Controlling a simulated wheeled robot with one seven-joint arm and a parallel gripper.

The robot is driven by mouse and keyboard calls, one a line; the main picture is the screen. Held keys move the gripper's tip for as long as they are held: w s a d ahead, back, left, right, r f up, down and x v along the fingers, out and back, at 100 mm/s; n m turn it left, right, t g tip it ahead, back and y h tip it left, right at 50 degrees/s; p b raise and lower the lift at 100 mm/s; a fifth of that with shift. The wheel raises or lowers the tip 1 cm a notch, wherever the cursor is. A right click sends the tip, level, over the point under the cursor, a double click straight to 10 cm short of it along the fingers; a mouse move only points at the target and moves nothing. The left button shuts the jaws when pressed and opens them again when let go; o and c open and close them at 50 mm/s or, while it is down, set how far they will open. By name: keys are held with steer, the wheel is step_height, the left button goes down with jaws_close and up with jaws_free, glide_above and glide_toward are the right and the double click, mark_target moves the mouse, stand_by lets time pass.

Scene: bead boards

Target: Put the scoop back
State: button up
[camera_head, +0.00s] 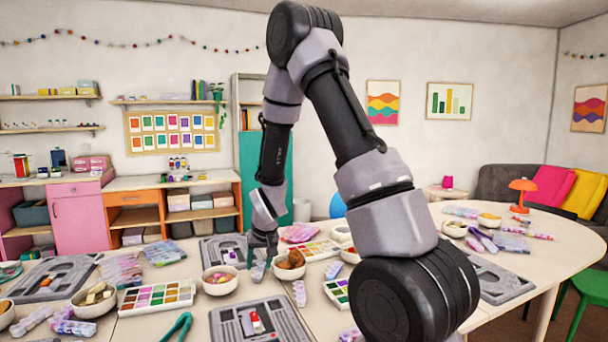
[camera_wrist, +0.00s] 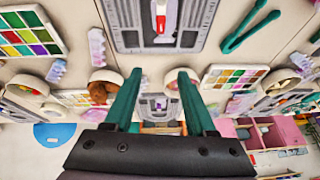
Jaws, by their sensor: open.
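I cannot surely pick out the scoop in either view. A small red and white piece (camera_head: 256,322) lies on the near grey bead board (camera_head: 225,326). It also shows at the top of the wrist view (camera_wrist: 165,14). A brown item (camera_head: 291,260) sits in a bowl right of my gripper, and its shape is unclear. My gripper (camera_head: 262,248) hangs over the table between bowls and boards. In the wrist view its two teal fingers (camera_wrist: 158,78) are spread apart with nothing between them.
A teal tong-like tool (camera_head: 180,326) lies left of the near board. A bowl of pink and yellow beads (camera_head: 220,280) and a palette of coloured compartments (camera_head: 157,297) are left of the gripper. Bead tubes, bags and further boards crowd the table (camera_head: 130,332).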

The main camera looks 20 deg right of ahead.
steer(key=s+d+r+m, duration=0.1)
steer(key=s+r, duration=0.1)
steer(key=r, duration=0.5)
steer(key=s+d+r, duration=0.1)
steer(key=s+r, duration=0.1)
steer(key=r, duration=0.5)
steer(key=s+d+r+m+t+y, duration=0.1)
steer(key=s+d+r+m+t, duration=0.1)
steer(key=s+r, duration=1.6)
steer(key=s, duration=0.3)
steer(key=shift+s+d+r+y, duration=0.3)
steer(key=shift+r, duration=0.1)
steer(key=shift+d, duration=0.15)
